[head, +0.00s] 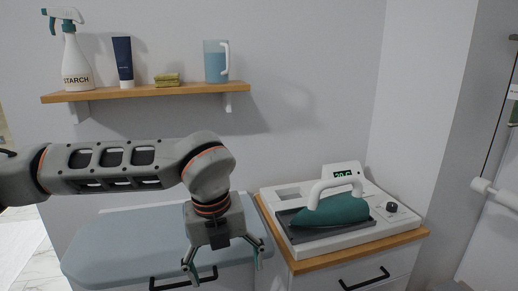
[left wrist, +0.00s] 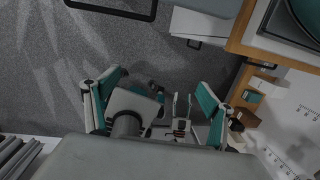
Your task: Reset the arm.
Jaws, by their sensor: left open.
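My left arm (head: 110,165) reaches in from the left, in front of the shelf wall, and bends down at the wrist. My left gripper (head: 224,270) points downward with its fingers spread and nothing between them. It hangs in front of the blue-grey padded top, left of the iron station. In the left wrist view the two teal-padded fingers (left wrist: 160,98) are apart, with grey floor beyond them. My right gripper shows in neither view.
A teal iron (head: 338,210) rests on a white station (head: 372,232) atop a wooden-topped cabinet. A blue-grey padded top (head: 120,245) lies left of it. A wall shelf (head: 140,93) holds a starch bottle (head: 76,65), blue tube (head: 122,62), green sponges (head: 167,79) and jug (head: 214,65).

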